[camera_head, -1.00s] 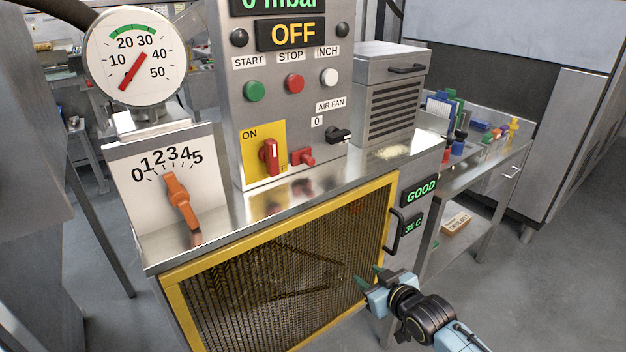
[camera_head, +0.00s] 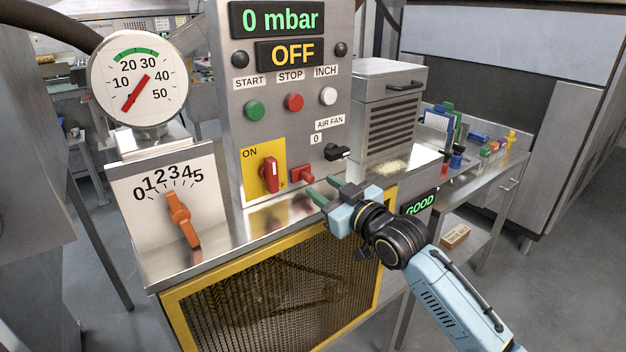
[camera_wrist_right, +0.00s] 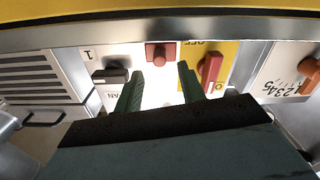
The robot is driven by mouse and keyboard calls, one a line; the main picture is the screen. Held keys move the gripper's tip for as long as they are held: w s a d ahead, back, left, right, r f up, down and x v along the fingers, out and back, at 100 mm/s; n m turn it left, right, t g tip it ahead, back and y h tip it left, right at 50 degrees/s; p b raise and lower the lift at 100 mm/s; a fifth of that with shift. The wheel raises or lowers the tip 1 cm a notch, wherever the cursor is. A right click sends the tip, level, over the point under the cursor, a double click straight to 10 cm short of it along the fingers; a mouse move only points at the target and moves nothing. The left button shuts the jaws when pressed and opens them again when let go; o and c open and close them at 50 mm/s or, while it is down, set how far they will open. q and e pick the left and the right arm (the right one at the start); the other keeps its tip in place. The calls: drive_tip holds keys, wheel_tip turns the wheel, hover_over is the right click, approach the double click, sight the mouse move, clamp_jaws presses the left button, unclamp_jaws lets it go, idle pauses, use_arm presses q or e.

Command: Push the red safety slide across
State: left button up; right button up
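The small red slide (camera_head: 302,175) sits low on the grey control panel, just right of the yellow switch plate. In the right wrist view the red slide (camera_wrist_right: 160,54) shows beyond and roughly between my two fingertips. My right gripper (camera_head: 323,188) is open, with its green fingers apart and nothing between them. It hovers by the panel's foot, a little below and right of the slide, apart from it. The right gripper's fingers also show in the right wrist view (camera_wrist_right: 158,80). My left gripper is not in view.
A red rotary switch (camera_head: 270,174) on the yellow plate stands left of the slide. A black air fan knob (camera_head: 337,152) is to the right. The yellow-framed mesh guard (camera_head: 262,297) is below the steel ledge. A dial with an orange lever (camera_head: 181,221) stands at left.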

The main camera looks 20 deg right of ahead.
sight(311, 180)
drive_tip(key=shift+x, duration=2.35)
clamp_jaws()
